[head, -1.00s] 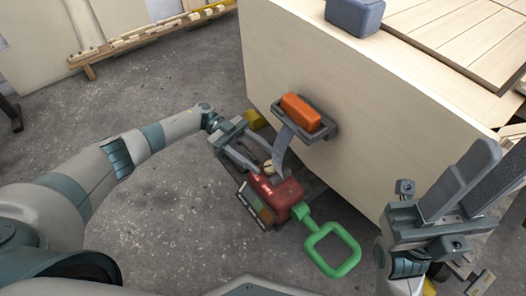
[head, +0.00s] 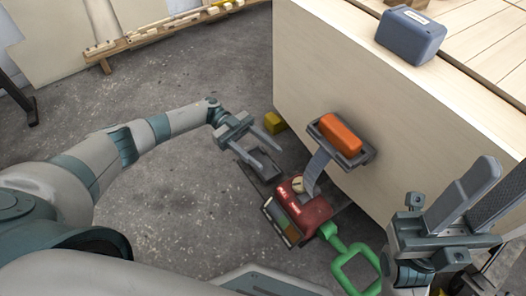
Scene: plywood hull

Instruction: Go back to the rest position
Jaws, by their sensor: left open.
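My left gripper (head: 270,161) is open and empty. It is above the floor, to the upper left of a red device (head: 308,213) with a green loop handle (head: 357,266), and apart from it. My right gripper (head: 506,172) is at the right edge, its fingers pointing up and apart, with nothing seen between them. An orange block (head: 341,132) sits in a dark holder (head: 359,158) on the side of the plywood hull (head: 320,70). A grey strap (head: 317,168) runs from the holder down to the red device.
A blue-grey box (head: 410,36) stands on top of the hull. A yellow block (head: 273,122) lies on the floor by the hull's edge. A wooden rail (head: 150,38) stands at the back left. The grey floor (head: 170,215) between is clear.

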